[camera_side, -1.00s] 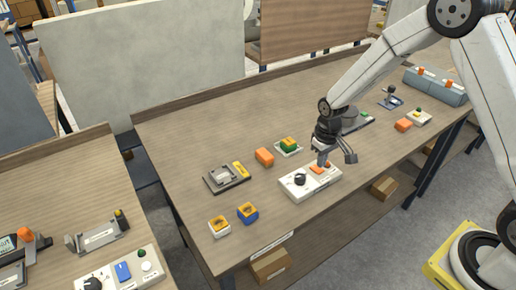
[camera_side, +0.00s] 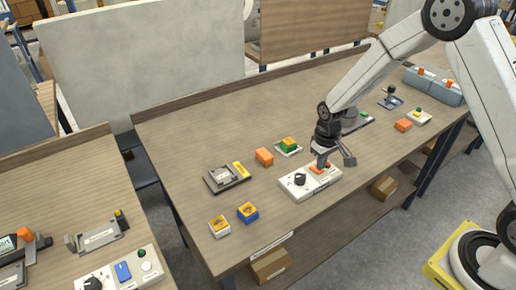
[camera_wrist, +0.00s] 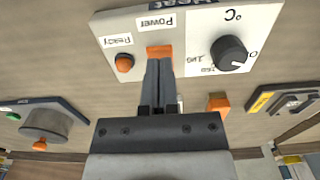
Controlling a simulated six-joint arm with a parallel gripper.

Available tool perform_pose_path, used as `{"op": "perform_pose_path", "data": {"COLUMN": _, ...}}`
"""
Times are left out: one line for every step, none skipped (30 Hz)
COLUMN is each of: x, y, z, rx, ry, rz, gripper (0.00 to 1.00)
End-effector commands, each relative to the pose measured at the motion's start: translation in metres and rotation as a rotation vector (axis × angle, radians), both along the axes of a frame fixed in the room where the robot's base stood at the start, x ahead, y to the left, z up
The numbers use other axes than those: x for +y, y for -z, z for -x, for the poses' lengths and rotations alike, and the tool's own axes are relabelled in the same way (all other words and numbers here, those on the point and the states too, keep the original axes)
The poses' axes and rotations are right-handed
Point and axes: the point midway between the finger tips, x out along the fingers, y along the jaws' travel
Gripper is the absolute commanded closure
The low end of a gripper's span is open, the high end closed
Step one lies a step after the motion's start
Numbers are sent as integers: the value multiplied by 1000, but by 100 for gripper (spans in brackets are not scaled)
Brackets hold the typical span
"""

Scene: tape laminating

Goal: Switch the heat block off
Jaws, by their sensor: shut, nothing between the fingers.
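The heat block's control box (camera_side: 306,190) is white and sits near the table's front edge. It also fills the top of the wrist view (camera_wrist: 195,22), with a black temperature knob (camera_wrist: 230,54), an orange rocker switch (camera_wrist: 159,51) under the label "Power", and an orange lamp (camera_wrist: 124,63) labelled "Ready". My gripper (camera_side: 321,165) points down at the box. In the wrist view its closed fingertips (camera_wrist: 158,62) are at the lower edge of the Power switch, covering part of it. Contact and the switch's position cannot be told.
An orange block (camera_side: 264,156), a green-and-yellow piece (camera_side: 288,145) and a dark plate with a yellow part (camera_side: 226,178) lie behind and left. Blue (camera_side: 248,213) and white (camera_side: 219,228) yellow-topped blocks stand front left. Table between back edge and these is clear.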

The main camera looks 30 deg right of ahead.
Motion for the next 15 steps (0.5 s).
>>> {"op": "perform_pose_path", "data": {"x": 0, "y": 1, "z": 0, "rx": 0, "ry": 0, "rz": 0, "gripper": 100}}
{"op": "perform_pose_path", "data": {"x": 0, "y": 1, "z": 0, "rx": 0, "ry": 0, "rz": 0, "gripper": 100}}
{"op": "perform_pose_path", "data": {"x": 0, "y": 1, "z": 0, "rx": 0, "ry": 0, "rz": 0, "gripper": 100}}
{"op": "perform_pose_path", "data": {"x": 0, "y": 2, "z": 0, "rx": 0, "ry": 0, "rz": 0, "gripper": 100}}
{"op": "perform_pose_path", "data": {"x": 0, "y": 2, "z": 0, "rx": -1, "ry": 0, "rz": 0, "gripper": 100}}
{"op": "perform_pose_path", "data": {"x": 0, "y": 2, "z": 0, "rx": -1, "ry": 0, "rz": 0, "gripper": 100}}
{"op": "perform_pose_path", "data": {"x": 0, "y": 3, "z": 0, "rx": -1, "ry": 0, "rz": 0, "gripper": 100}}
{"op": "perform_pose_path", "data": {"x": 0, "y": 3, "z": 0, "rx": -1, "ry": 0, "rz": 0, "gripper": 100}}
{"op": "perform_pose_path", "data": {"x": 0, "y": 3, "z": 0, "rx": -1, "ry": 0, "rz": 0, "gripper": 100}}
{"op": "perform_pose_path", "data": {"x": 0, "y": 4, "z": 0, "rx": -1, "ry": 0, "rz": 0, "gripper": 100}}
{"op": "perform_pose_path", "data": {"x": 0, "y": 4, "z": 0, "rx": -1, "ry": 0, "rz": 0, "gripper": 100}}
{"op": "perform_pose_path", "data": {"x": 0, "y": 4, "z": 0, "rx": -1, "ry": 0, "rz": 0, "gripper": 100}}
{"op": "perform_pose_path", "data": {"x": 0, "y": 5, "z": 0, "rx": -1, "ry": 0, "rz": 0, "gripper": 100}}
{"op": "perform_pose_path", "data": {"x": 0, "y": 5, "z": 0, "rx": -1, "ry": 0, "rz": 0, "gripper": 100}}
{"op": "perform_pose_path", "data": {"x": 0, "y": 6, "z": 0, "rx": 0, "ry": 0, "rz": 0, "gripper": 100}}
